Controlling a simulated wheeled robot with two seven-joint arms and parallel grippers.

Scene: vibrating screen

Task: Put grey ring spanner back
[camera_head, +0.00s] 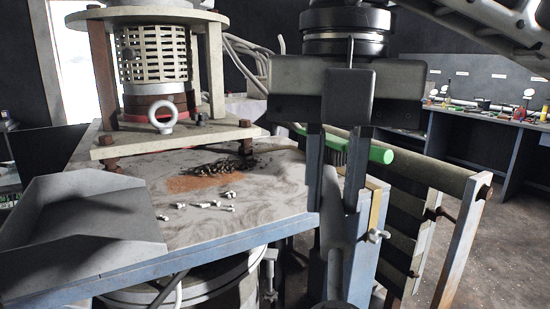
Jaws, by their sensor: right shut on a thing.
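My right gripper (336,205) hangs down in the middle of the view, at the right edge of the vibrating screen's table. Its two dark fingers are closed in on a grey, long object between them, which looks like the grey ring spanner (333,225). The object points downward in front of the table's corner, and its ends are hard to make out. My left gripper is not in view.
The vibrating screen's table (260,215) carries loose bolts (207,205) and a dark pile of small parts (225,165). A lifting eye (162,117) stands behind. A blue workbench (490,130) with tools stands far right.

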